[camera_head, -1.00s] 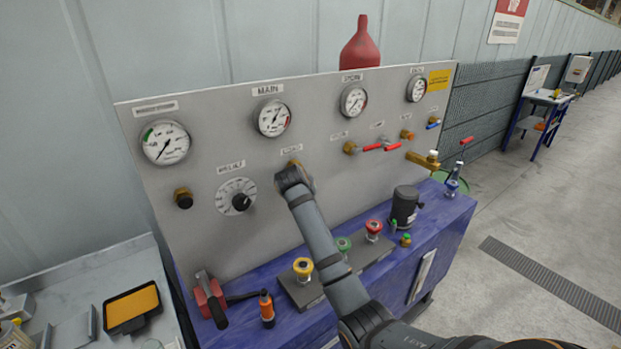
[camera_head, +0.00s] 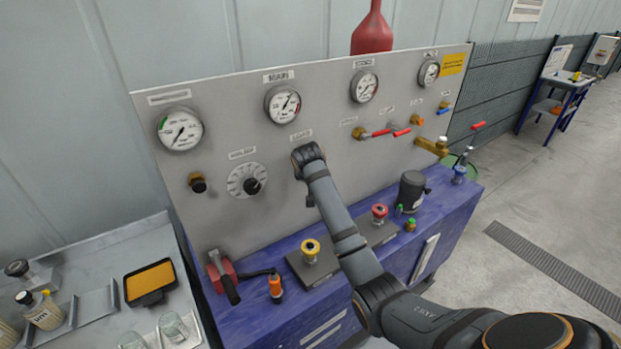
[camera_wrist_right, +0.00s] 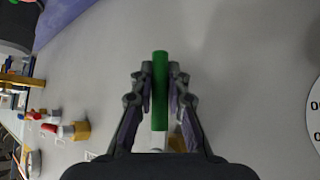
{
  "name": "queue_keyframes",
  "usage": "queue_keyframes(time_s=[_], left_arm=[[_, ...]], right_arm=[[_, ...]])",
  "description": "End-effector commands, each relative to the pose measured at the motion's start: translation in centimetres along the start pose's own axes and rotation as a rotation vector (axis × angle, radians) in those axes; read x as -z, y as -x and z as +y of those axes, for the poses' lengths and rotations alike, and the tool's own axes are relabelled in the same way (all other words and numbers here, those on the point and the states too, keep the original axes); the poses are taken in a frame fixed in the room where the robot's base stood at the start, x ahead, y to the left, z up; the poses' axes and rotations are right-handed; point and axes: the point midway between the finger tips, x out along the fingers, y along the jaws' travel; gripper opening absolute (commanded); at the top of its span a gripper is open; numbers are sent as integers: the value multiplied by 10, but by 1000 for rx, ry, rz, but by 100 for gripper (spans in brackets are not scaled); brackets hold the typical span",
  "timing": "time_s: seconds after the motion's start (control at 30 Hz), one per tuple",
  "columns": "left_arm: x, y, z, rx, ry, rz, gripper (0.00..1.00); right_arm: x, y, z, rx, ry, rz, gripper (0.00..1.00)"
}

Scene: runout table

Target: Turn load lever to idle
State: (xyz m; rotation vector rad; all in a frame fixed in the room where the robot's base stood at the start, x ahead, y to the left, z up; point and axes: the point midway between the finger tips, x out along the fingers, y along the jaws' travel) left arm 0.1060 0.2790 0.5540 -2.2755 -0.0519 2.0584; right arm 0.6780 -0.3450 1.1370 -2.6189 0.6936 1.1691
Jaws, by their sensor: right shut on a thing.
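The load lever has a green handle (camera_wrist_right: 160,92) on a pale metal stem, seen in the right wrist view. My right gripper (camera_wrist_right: 160,72) is closed around this handle, one finger on each side, with the handle's end sticking out past the fingertips. In the head view my right wrist (camera_head: 309,160) is in front of the panel just below the LOAD label (camera_head: 302,134), and it hides the lever and its fitting. My left gripper is not in view.
The grey panel (camera_head: 225,110) carries several gauges and a round dial (camera_head: 247,181). Red-handled valves (camera_head: 384,132) and a brass outlet (camera_head: 432,146) are right of my wrist. Yellow (camera_head: 310,250) and red (camera_head: 380,213) buttons stand on the blue bench below my arm.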

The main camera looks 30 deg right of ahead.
Motion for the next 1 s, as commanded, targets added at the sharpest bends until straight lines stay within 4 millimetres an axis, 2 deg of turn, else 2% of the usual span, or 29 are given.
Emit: queue_keyframes(time_s=[0.03,0.2,0.47,0.57,0.67,0.9,1.0], left_arm=[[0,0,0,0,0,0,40],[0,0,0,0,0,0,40],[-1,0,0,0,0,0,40],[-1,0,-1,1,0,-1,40],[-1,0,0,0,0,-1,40],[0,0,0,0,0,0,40],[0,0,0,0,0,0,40]], right_arm=[[-2,0,-1,2,-1,-4,17],[-1,0,-1,1,0,-3,38],[0,0,0,1,0,-1,38],[0,7,-1,2,0,0,38],[0,24,-2,4,0,2,38],[0,83,-2,5,-1,0,38],[0,102,-2,4,0,0,38]])
